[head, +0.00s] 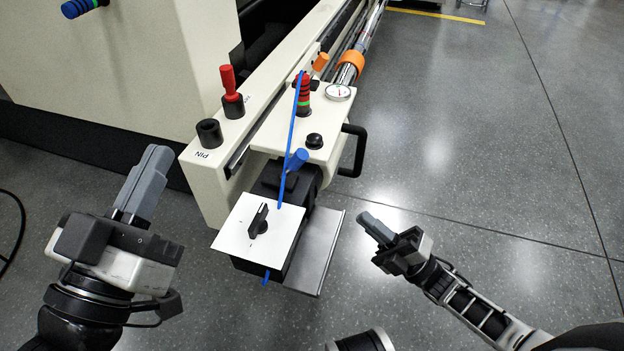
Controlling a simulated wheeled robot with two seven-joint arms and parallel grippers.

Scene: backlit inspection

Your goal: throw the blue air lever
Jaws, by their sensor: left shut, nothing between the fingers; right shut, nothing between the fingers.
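A short blue handle (297,159) sticks up at a tilt from the black block behind the white switch plate, in the middle of the head view. A second blue, ribbed grip (80,8) shows at the top left edge on the cream machine; no label tells which is the air lever. My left gripper (152,172) is shut and empty, left of the white plate and apart from the machine. My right gripper (370,222) is shut and empty, right of the metal tray, touching nothing. The foot of the short blue handle is partly hidden.
A thin blue strip (291,135) runs in front of the handle. Nearby are the white plate with a black rotary switch (260,222), a red-topped pin (230,88), an orange handle (320,62), a gauge (339,92) and a black bar handle (355,150). Floor is clear at right.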

